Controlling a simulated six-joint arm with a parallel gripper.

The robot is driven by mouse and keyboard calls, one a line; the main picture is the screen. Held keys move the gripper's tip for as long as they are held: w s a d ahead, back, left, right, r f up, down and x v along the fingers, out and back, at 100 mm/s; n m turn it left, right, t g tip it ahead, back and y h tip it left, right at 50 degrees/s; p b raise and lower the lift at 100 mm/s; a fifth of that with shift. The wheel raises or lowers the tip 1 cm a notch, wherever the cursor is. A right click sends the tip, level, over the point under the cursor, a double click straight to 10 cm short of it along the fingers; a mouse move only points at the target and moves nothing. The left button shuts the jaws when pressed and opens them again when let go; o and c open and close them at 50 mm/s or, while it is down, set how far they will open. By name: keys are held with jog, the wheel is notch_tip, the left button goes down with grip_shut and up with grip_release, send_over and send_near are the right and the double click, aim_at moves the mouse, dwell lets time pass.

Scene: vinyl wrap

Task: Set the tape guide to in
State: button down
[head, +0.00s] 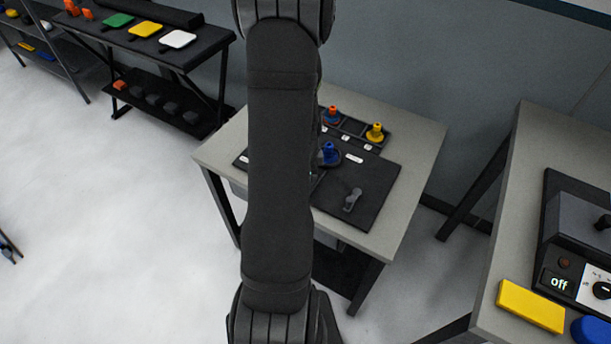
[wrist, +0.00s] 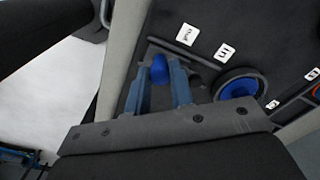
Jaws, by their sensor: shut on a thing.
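In the wrist view a blue knob (wrist: 160,69) sits between the two blue-grey fingers of my gripper (wrist: 161,76), which is shut on it. I take it as the tape guide's handle; it stands beside the left part of a dark straight rail (wrist: 207,57). A white label reading "in" (wrist: 224,53) lies beyond the rail to the right. Another white label (wrist: 187,34), hard to read, lies further left, nearer the knob. In the head view my arm hides the gripper and the knob.
A blue-centred disc (wrist: 240,87) is right of my gripper. Another table (head: 575,150) with a device stands at right.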

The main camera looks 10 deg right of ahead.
jog(key=shift+w+d, duration=1.95)
jog(key=c, duration=1.3)
grip_release()
jog(key=shift+d, duration=0.1)
jog(key=shift+o, duration=0.2)
jog(key=shift+r, duration=0.1)
notch_tip(320, 180, up, 17)
jog(key=shift+r, duration=0.15)
